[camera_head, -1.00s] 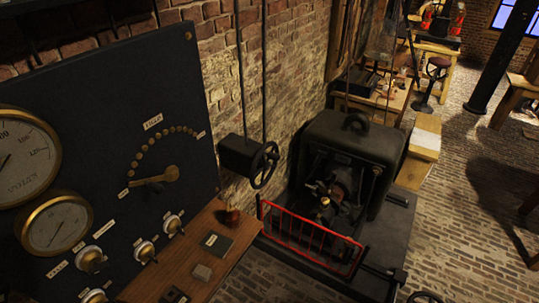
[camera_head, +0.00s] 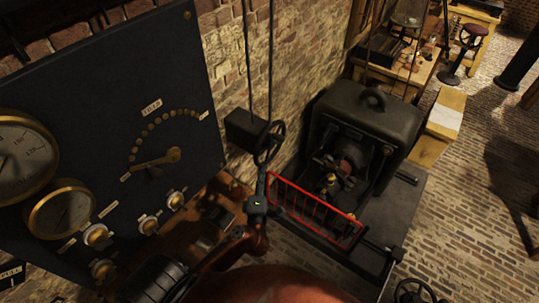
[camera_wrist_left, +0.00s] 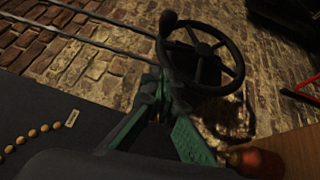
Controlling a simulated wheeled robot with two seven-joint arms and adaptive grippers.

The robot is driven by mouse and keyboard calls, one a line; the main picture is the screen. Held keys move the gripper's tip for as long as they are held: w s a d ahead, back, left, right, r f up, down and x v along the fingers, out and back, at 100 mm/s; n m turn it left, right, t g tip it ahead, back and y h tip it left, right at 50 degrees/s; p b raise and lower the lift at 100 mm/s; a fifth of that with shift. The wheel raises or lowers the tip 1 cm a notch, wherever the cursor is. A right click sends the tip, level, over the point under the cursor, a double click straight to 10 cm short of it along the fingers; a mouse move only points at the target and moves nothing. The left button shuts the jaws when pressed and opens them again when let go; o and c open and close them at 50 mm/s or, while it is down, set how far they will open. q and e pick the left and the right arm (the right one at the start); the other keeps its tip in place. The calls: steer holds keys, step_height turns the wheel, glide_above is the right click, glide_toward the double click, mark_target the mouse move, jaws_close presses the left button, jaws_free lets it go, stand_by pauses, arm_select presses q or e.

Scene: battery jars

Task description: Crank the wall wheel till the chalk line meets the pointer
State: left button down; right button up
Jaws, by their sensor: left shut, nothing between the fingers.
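The dark spoked wall wheel (camera_head: 271,143) sits on a black box on the brick wall, right of the panel. In the left wrist view the wheel (camera_wrist_left: 204,49) shows its rim, spokes and a crank knob (camera_wrist_left: 168,20) at upper left. My left gripper (camera_head: 262,178) is just below the wheel in the head view. In the left wrist view its green-sided fingers (camera_wrist_left: 165,85) are closed and empty, overlapping the wheel's lower left rim; I cannot tell whether they touch. I cannot make out the chalk line or the pointer. My right gripper is not in view.
A dark panel (camera_head: 95,110) with gauges and knobs stands at left, above a wooden shelf (camera_head: 222,190). A red guard rail (camera_head: 315,212) fronts a black machine (camera_head: 365,120) at right. Two vertical rods (camera_head: 259,60) rise above the wheel box. Brick floor is open at far right.

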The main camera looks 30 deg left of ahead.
arm_select(q)
steer(key=p, duration=0.1)
glide_toward(273, 137)
steer(key=a, duration=0.3)
steer(key=w+p, duration=0.1)
steer(key=w, duration=0.4)
steer(key=shift+w+d+r, duration=0.1)
steer(key=shift+r, duration=0.05)
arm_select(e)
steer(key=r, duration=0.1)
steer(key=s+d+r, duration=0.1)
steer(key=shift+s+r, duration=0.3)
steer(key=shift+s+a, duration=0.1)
